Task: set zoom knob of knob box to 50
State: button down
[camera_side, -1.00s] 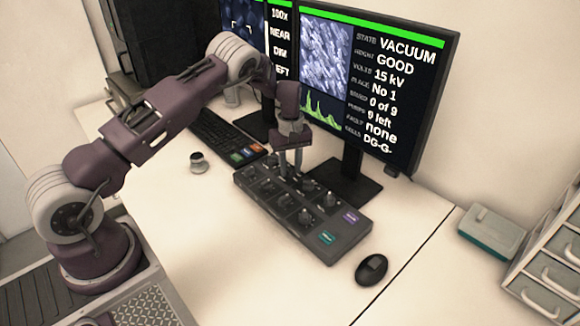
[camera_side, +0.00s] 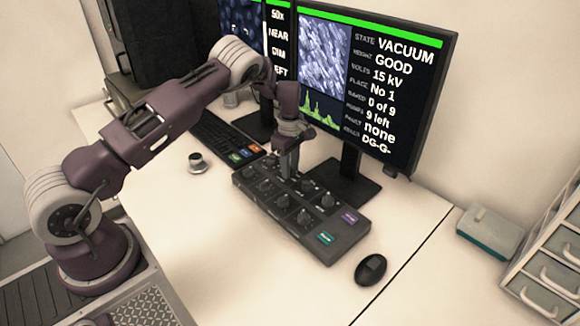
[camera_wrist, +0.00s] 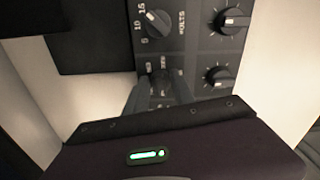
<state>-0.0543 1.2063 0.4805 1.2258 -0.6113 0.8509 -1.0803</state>
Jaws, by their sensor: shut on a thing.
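The knob box (camera_side: 325,236) is a dark grey panel on the desk with several black knobs and coloured buttons. My gripper (camera_side: 288,172) points down over the far row of knobs in the side view. In the wrist view my gripper (camera_wrist: 162,98) is shut on a knob (camera_wrist: 161,80) below the one marked VOLTS (camera_wrist: 158,22). Its own label is mostly hidden by the fingers. The left monitor (camera_side: 279,40) reads 50x, NEAR, DIM and a partly cut-off word ending in EFT.
The right monitor (camera_side: 400,100) stands close behind the box and shows VACUUM GOOD. A keyboard (camera_side: 222,137) lies left of the box, a small round dial (camera_side: 197,162) in front of it. A mouse (camera_side: 371,269) lies to the right. The desk's front is clear.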

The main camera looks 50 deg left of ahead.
dwell(0.4)
jog(key=c, duration=1.1)
grip_release()
notch_tip(320, 180, up, 7)
jog(key=shift+r, duration=0.1)
